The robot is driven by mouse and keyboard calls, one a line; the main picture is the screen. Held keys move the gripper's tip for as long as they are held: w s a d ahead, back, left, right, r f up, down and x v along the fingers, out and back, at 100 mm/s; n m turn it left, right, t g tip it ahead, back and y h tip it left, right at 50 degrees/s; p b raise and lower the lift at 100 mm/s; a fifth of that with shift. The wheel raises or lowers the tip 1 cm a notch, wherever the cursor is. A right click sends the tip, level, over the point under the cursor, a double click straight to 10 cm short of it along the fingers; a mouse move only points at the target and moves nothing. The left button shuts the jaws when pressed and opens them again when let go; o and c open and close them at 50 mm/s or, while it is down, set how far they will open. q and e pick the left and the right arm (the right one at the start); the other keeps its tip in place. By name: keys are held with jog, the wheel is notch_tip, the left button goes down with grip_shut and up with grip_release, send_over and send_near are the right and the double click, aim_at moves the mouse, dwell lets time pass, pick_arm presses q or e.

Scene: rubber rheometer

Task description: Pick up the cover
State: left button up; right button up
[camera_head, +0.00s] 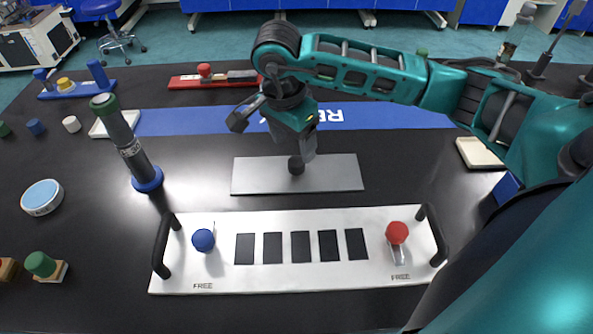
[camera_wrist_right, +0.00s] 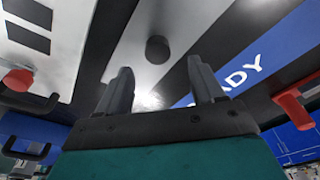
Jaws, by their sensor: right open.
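The cover looks to be the flat grey metal plate (camera_head: 250,176) lying on the black table, with a dark round knob (camera_head: 296,165) at its middle. The plate (camera_wrist_right: 180,25) and the knob (camera_wrist_right: 157,48) also show in the right wrist view, the knob beyond the gap between the fingers. My right gripper (camera_head: 272,135) is open and empty, tilted, above the back edge of the plate and apart from the knob. Its two fingers (camera_wrist_right: 160,78) stand wide in the wrist view. My left gripper is not in view.
A white tray (camera_head: 300,280) with black handles, dark squares, a blue knob and a red knob lies in front. A grey cylinder with a green top (camera_head: 125,140) stands at left. A blue strip (camera_head: 190,122) and a red holder (camera_head: 185,82) lie behind. Table between plate and cylinder is clear.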

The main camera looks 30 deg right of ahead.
aim_at(296, 161)
jog(key=shift+d+f, duration=0.15)
jog(key=shift+f, duration=1.25)
jog(key=shift+d+f, duration=0.1)
jog(key=shift+f, duration=1.25)
jog(key=shift+c, duration=0.4)
grip_shut()
